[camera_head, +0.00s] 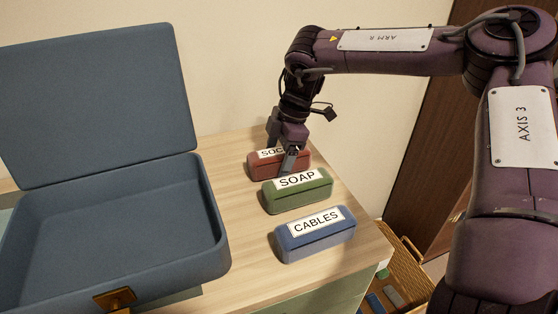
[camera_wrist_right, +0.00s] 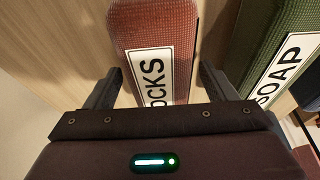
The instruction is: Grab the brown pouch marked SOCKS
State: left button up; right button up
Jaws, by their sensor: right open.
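The brown pouch marked SOCKS (camera_head: 262,168) lies on the wooden top, farthest back in a row of three pouches. It looks reddish brown, and its label is partly hidden by my right gripper (camera_head: 281,157). In the right wrist view the SOCKS pouch (camera_wrist_right: 158,45) lies between the two open fingers of my right gripper (camera_wrist_right: 163,85), one on each side. I cannot tell whether the fingers touch it. My left gripper is not in view.
A green SOAP pouch (camera_head: 298,196) lies close in front, also in the right wrist view (camera_wrist_right: 270,50). A blue CABLES pouch (camera_head: 316,243) is nearest. An open, empty blue suitcase (camera_head: 215,235) stands at left. A wicker basket (camera_head: 412,260) with items sits below right.

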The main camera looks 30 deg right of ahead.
jog(key=shift+f, duration=0.3)
jog(key=shift+a, duration=0.1)
jog(key=shift+c, duration=0.5)
jog(key=c, duration=1)
jog(key=shift+c, duration=0.2)
jog(key=shift+r, duration=0.15)
